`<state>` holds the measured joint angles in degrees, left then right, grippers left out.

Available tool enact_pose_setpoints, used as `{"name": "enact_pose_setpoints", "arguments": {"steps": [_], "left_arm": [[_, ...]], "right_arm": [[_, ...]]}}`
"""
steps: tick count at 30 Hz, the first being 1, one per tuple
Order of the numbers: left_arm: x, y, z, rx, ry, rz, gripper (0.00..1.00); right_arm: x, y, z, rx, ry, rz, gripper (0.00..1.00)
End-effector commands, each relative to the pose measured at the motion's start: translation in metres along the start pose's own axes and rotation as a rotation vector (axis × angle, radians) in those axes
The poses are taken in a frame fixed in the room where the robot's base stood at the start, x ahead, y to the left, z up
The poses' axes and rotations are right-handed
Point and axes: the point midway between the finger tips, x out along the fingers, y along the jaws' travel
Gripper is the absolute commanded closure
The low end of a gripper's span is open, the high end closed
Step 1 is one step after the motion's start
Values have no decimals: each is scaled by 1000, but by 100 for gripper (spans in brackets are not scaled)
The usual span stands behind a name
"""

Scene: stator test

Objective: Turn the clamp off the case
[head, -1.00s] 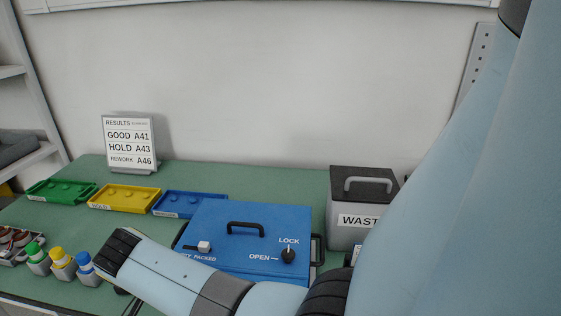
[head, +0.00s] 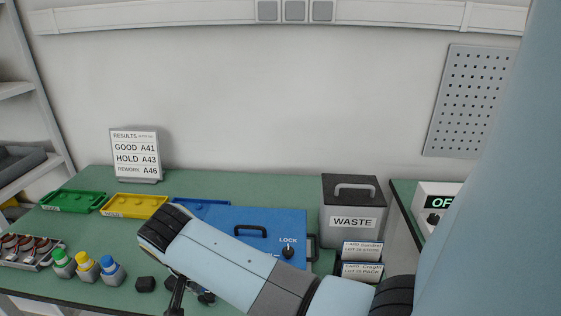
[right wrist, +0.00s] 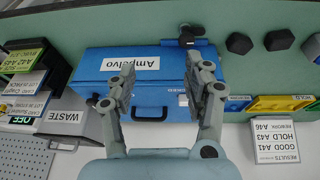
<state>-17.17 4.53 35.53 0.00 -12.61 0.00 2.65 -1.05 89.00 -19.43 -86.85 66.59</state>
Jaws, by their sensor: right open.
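The blue case (head: 270,222) lies on the green bench, partly hidden by my right arm in the head view. A black knob (head: 288,251) beside the word LOCK and a black handle (head: 250,231) are on its top. In the right wrist view, the blue case (right wrist: 160,85) lies beyond my right gripper (right wrist: 158,78), which is open with nothing between its fingers. A dark piece with a blue part (right wrist: 190,40) sits by the case's edge; I cannot tell surely whether it is the clamp. My left gripper is out of view.
A WASTE bin (head: 352,222) and card holders (head: 362,252) stand right of the case. Green (head: 73,201), yellow (head: 135,206) and blue (head: 200,206) trays are left and behind. Capped bottles (head: 87,267) and a black block (head: 145,284) sit at front left.

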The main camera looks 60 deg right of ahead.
Motion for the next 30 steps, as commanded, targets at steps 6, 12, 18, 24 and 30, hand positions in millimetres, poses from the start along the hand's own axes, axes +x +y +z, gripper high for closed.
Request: {"name": "enact_pose_setpoints", "arguments": {"steps": [6,12,18,24,30], "left_arm": [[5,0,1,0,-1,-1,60],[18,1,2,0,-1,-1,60],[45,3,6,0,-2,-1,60],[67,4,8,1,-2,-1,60],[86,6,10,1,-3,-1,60]], "right_arm": [[-14,46,14,-303,-14,-81,49],[-22,84,34,-628,-5,-171,49],[5,105,62,-892,7,-239,49],[42,114,82,-1019,13,-270,49],[81,120,99,-1082,12,-283,49]]}}
